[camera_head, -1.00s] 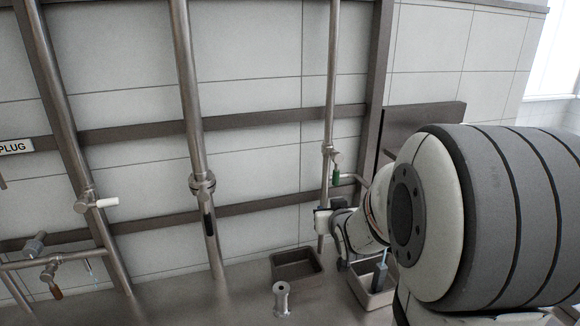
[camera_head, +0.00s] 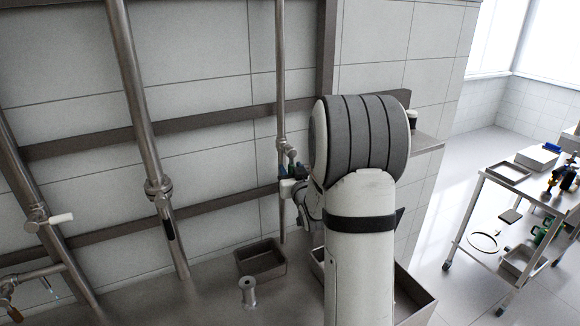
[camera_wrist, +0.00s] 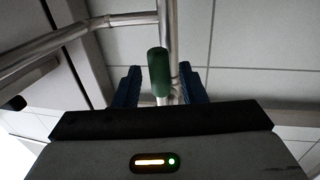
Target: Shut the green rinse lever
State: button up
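The green rinse lever (camera_wrist: 158,73) is in the wrist view, in front of a thin steel pipe (camera_wrist: 167,25). My gripper (camera_wrist: 160,84) is open, with one blue finger on each side of the lever. I see a gap on both sides, wider on the right. In the head view my gripper (camera_head: 292,182) is beside the thin vertical pipe (camera_head: 281,95), just below its valve (camera_head: 282,145). There the lever is mostly hidden by the gripper and too small to make out clearly.
A thicker pipe (camera_head: 139,95) and a white-handled valve (camera_head: 48,220) stand to the left. A metal spool (camera_head: 248,292) and a dark open bin (camera_head: 262,260) are on the counter below. A loaded cart (camera_head: 478,207) stands at the right, with open floor before it.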

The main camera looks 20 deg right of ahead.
jog(key=shift+w, duration=0.3)
jog(key=shift+c, duration=0.5)
grip_shut()
